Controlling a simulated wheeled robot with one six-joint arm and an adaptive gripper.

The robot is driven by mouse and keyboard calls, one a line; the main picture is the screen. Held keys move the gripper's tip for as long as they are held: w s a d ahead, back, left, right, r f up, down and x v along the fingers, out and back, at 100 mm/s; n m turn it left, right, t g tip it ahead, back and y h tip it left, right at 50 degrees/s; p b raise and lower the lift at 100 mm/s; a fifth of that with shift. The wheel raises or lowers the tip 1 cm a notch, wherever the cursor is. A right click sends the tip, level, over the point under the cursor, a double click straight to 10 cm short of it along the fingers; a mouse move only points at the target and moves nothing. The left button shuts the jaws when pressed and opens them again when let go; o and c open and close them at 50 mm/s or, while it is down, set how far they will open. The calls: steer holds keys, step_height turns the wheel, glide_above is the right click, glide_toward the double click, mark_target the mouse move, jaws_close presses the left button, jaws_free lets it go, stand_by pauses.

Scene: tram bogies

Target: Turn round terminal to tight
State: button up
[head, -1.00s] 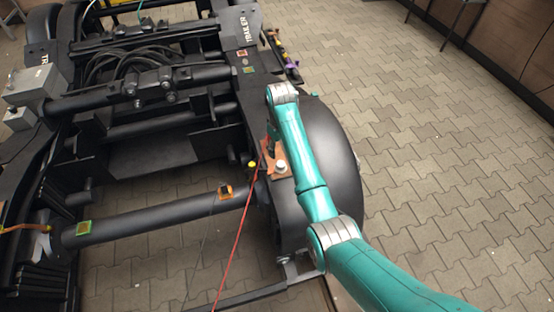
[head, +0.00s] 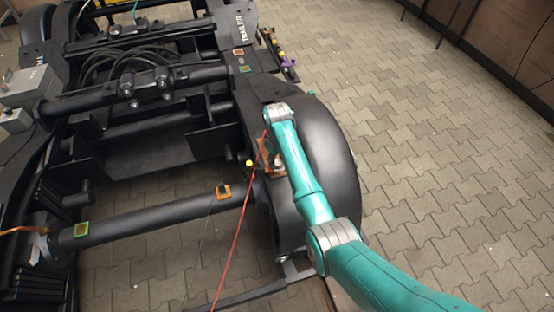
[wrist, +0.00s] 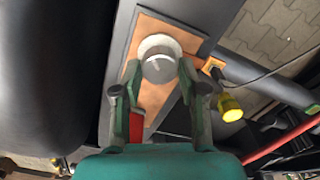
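The round terminal (wrist: 158,64) is a pale, short knob with a white rim and a grey face. It sits on a copper-orange plate (wrist: 150,112) fixed to the dark bogie frame. My gripper (wrist: 159,72) is open in the wrist view, one finger on each side of the terminal's near edge. I cannot tell whether the fingers touch it. In the head view the copper plate (head: 266,154) shows in part beside my arm, and my arm hides most of the terminal and gripper.
A yellow cap (wrist: 230,106) lies right of the plate, also seen in the head view (head: 249,163). A red cable (head: 233,228) runs past my gripper. An orange block with a black plug (head: 223,190) sits on the crossbar. A large dark rounded housing (head: 335,165) stands right of my arm.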

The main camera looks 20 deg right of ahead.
jaws_close()
steer(key=shift+m, duration=0.3)
steer(key=m, duration=0.4)
steer(key=shift+d, duration=0.15)
steer(key=shift+d+m, duration=0.1)
steer(key=shift+m, duration=2.2)
steer(key=o, duration=0.6)
jaws_free()
